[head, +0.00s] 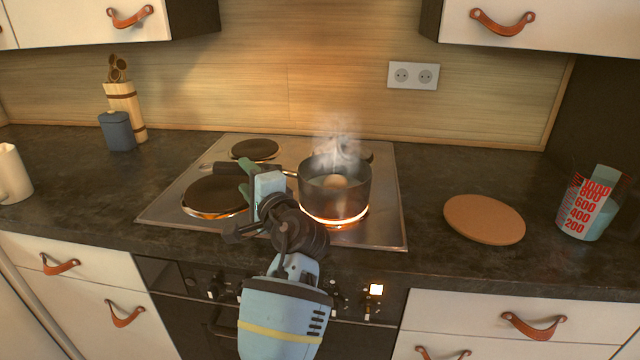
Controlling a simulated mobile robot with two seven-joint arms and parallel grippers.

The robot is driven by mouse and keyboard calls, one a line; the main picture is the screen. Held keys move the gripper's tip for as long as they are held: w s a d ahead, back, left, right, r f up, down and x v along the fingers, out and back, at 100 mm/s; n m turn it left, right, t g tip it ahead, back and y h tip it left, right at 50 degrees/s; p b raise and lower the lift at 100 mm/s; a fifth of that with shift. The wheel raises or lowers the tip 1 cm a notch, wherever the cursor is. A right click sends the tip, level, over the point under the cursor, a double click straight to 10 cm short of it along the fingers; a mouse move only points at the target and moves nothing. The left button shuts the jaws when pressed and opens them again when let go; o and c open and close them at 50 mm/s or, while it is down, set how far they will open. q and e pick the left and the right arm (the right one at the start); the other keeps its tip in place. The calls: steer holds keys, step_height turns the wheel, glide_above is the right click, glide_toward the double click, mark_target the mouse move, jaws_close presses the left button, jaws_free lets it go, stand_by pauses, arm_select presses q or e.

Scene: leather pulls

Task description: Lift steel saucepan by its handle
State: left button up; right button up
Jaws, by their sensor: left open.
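The steel saucepan (318,200) stands on a glowing front right hotplate in the head view. It steams, and a brown egg (334,182) shows in its water. Its handle (228,167) points left over the stove, with a dark grip. My left gripper (246,178) is open at the handle, left of the pan. Its green fingertips overlap the handle in the picture, and its body hides part of it. I cannot tell whether the fingers touch the handle. My right gripper is not in view.
The stove (385,215) has other hotplates, and the front left one (215,193) also glows underneath. A round cork-coloured board (484,219) lies right of the stove, with bare counter around it. A measuring jug (588,205) stands far right. A blue-grey canister (117,131) and white mug (12,175) stand left.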

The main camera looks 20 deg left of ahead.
mark_target(243, 171)
arm_select(q)
steer(key=shift+p+x, duration=0.35)
steer(key=shift+x, duration=2.4)
steer(key=shift+r, duration=0.1)
jaws_close()
steer(key=shift+d+r, duration=0.1)
steer(key=shift+r, duration=0.05)
